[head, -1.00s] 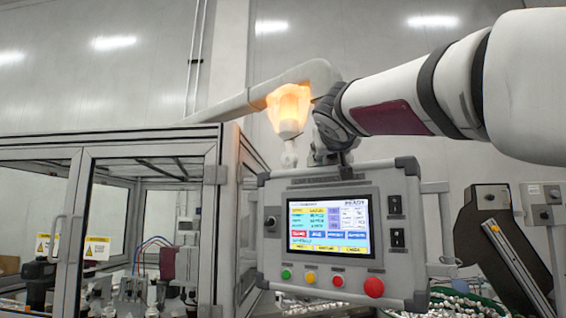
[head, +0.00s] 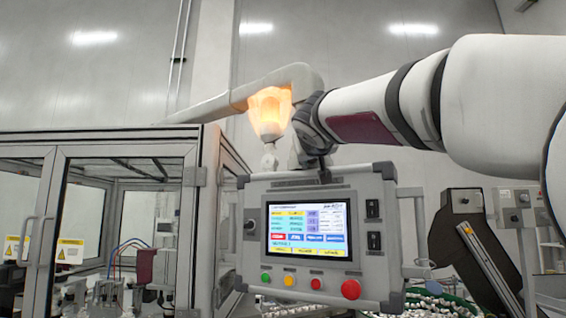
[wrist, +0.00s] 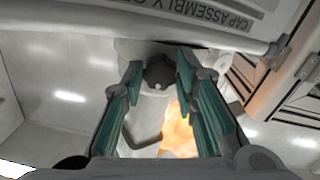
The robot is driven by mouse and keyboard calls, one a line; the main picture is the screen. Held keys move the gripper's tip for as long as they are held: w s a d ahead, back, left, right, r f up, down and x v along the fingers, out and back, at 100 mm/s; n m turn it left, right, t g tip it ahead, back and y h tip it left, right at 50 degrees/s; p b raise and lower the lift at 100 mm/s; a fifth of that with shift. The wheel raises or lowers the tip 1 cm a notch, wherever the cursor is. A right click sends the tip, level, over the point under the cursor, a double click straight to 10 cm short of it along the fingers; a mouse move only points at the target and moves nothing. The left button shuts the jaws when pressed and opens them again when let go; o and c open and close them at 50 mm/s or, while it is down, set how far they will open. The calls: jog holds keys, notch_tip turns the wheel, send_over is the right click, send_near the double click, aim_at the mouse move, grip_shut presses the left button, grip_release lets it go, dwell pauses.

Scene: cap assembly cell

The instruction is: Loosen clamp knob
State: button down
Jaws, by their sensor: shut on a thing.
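The dark clamp knob (wrist: 158,74) sits between my fingertips in the wrist view, in front of a pale bracket or tube. My gripper (wrist: 159,68) has its two green-padded fingers closed around the knob. In the head view my arm reaches in from the right, and its dark wrist end is at the mount above the control panel (head: 378,262). The knob cannot be made out clearly there, as my wrist covers much of that joint.
A glowing orange lamp (head: 270,111) is close beside my wrist, and it also shows in the wrist view (wrist: 177,135). A pale support tube (head: 235,98) runs above the glazed machine enclosure (head: 205,190). A dark guarded unit (head: 463,245) stands at right.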

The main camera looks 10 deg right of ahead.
jog(key=shift+n, duration=2.8)
jog(key=c, duration=1.3)
grip_release()
jog(key=shift+s, duration=0.1)
jog(key=v, duration=1.1)
jog(key=shift+s+a, duration=0.15)
jog(key=shift+s, duration=0.25)
